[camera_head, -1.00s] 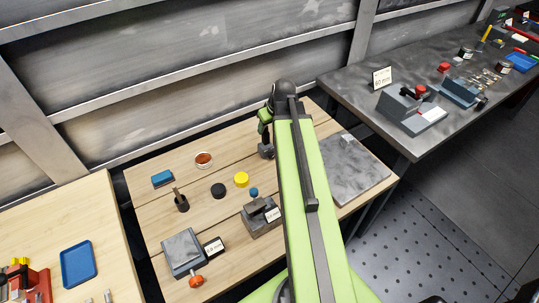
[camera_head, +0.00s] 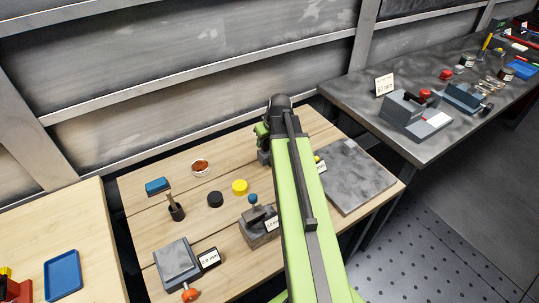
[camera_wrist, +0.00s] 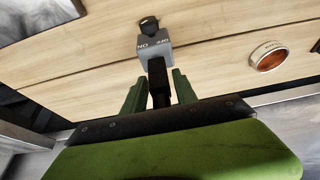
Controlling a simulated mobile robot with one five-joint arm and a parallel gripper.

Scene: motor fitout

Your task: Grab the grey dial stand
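In the wrist view a small grey block (camera_wrist: 153,45) with lettering stands on the wooden bench. A dark stem (camera_wrist: 158,80) comes from it towards my gripper (camera_wrist: 159,75), and a black knob shows at its far end. No dial face shows, so I cannot tell if this is the grey dial stand. My gripper's green fingers lie either side of the stem and look open, with narrow gaps. In the head view my gripper (camera_head: 263,147) is low at the bench's back, and a grey part shows beneath it. My arm hides part of the bench.
A grey fixture with a blue knob (camera_head: 259,227), a black disc (camera_head: 215,199), a yellow disc (camera_head: 239,187) and a red-topped round tin (camera_head: 200,167) stand left of my arm. A grey plate (camera_head: 355,185) lies right of it. A dark bench (camera_head: 350,95) stands beyond.

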